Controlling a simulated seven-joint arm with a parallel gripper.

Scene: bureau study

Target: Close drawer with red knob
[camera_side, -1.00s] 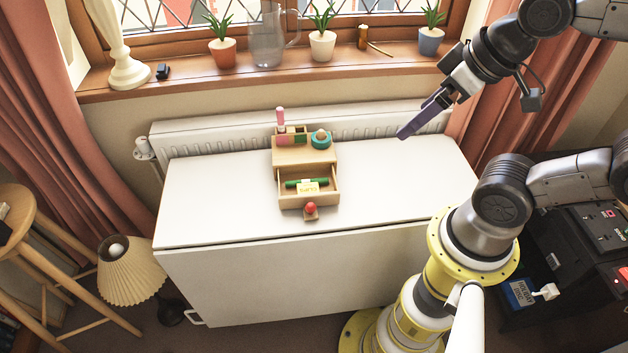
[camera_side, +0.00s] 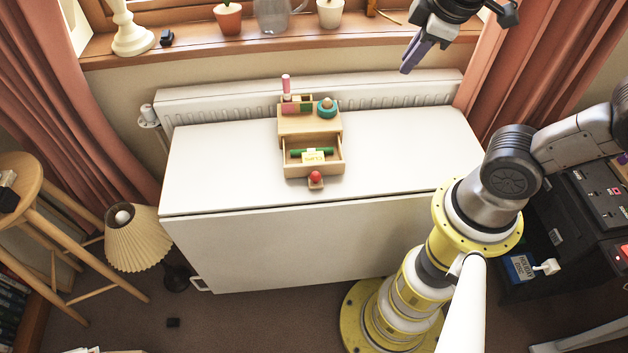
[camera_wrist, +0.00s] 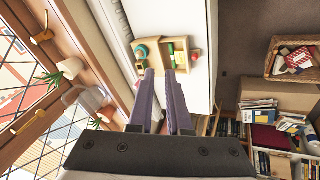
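A small wooden desk organizer (camera_side: 308,123) stands on the white table. Its drawer (camera_side: 290,170) is pulled out toward the table's front edge. A green item and a yellow block (camera_side: 313,157) lie inside. The red knob (camera_side: 315,176) is at the drawer's front, on a small wooden piece. My gripper (camera_side: 407,69) is up at the right, above and apart from the organizer. In the wrist view my gripper (camera_wrist: 160,73) has its purple fingers apart with nothing between them.
The white table (camera_side: 230,160) is clear around the organizer. A pink item (camera_side: 286,85) and a teal round item (camera_side: 327,107) sit on the organizer's top. A radiator (camera_side: 220,108) and a windowsill with pots (camera_side: 229,17) lie behind. A lamp (camera_side: 135,238) stands left.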

